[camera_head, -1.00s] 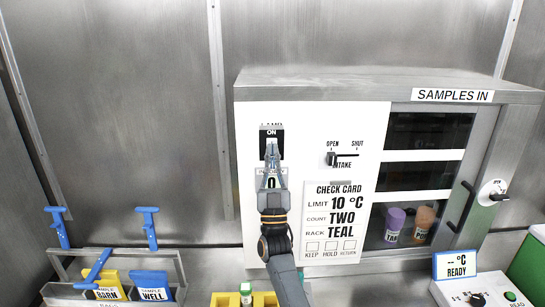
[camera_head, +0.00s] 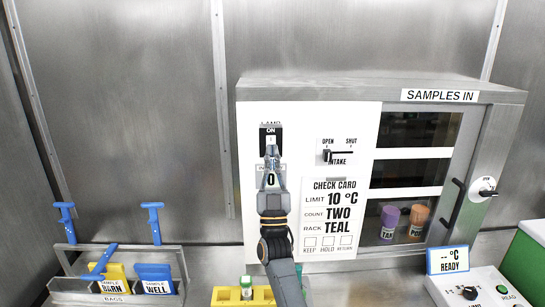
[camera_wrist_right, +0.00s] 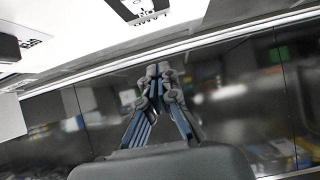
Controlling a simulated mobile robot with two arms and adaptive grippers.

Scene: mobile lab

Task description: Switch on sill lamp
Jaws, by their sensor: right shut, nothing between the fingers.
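The lamp switch (camera_head: 271,132) is a black rocker plate marked ON, with a partly hidden label above it, on the white front panel of the cabinet. My right gripper (camera_head: 271,152) is shut and empty, its fingertips over the lower part of the switch in the head view. I cannot tell whether they touch it. In the right wrist view its closed fingers (camera_wrist_right: 158,72) point up, and a dark block (camera_wrist_right: 8,46) shows on a white panel at upper left. My left gripper is in neither view.
An intake slider (camera_head: 327,155) and a check card (camera_head: 333,215) sit right of the switch. A yellow holder (camera_head: 262,295) lies below my arm. A READY display (camera_head: 448,260) stands at lower right.

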